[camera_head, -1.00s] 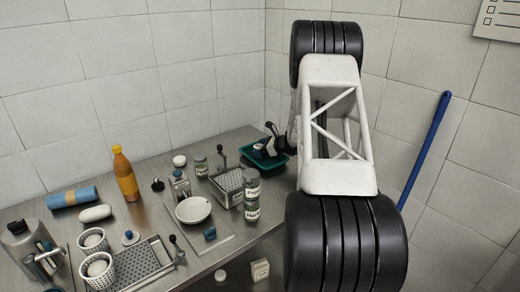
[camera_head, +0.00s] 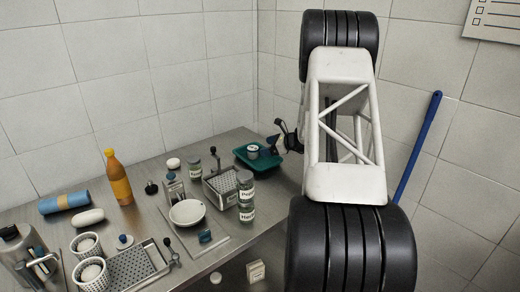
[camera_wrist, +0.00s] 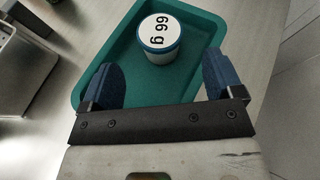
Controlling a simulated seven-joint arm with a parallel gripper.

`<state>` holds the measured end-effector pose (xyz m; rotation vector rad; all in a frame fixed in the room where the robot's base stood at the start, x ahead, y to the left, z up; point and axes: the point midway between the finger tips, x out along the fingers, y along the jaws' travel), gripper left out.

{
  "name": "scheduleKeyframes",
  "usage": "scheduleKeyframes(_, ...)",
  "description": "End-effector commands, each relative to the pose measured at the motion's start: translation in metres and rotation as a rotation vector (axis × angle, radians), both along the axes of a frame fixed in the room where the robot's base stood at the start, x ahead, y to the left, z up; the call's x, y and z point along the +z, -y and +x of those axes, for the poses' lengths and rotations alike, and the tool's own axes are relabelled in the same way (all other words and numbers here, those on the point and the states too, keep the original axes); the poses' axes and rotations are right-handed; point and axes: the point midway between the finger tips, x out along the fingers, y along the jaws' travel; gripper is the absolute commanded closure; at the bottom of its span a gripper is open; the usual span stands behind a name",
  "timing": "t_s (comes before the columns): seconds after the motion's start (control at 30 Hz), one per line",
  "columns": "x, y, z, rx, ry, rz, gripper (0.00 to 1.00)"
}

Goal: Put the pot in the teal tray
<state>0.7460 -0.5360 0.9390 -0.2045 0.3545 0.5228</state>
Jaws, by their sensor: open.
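In the head view the pot (camera_head: 253,150) shows in the tray (camera_head: 269,165) at the table's back right. My gripper (camera_wrist: 158,62) is open, with one blue finger to each side and the pot beyond and between them, apart from both. In the head view my gripper (camera_head: 279,136) is just right of and above the tray.
A white bowl (camera_head: 187,212), an orange bottle (camera_head: 118,178) and white perforated cups (camera_head: 90,274) stand farther left. A blue pole (camera_head: 418,148) leans at the right wall.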

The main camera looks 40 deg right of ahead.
Motion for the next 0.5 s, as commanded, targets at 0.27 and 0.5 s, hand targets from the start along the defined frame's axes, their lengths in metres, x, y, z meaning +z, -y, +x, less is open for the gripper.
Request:
scheduleKeyframes(0.27,0.013,0.016,-0.029,-0.001,0.000,0.001,0.14)
scheduleKeyframes(0.5,0.016,0.020,-0.036,0.000,0.000,0.001,0.14)
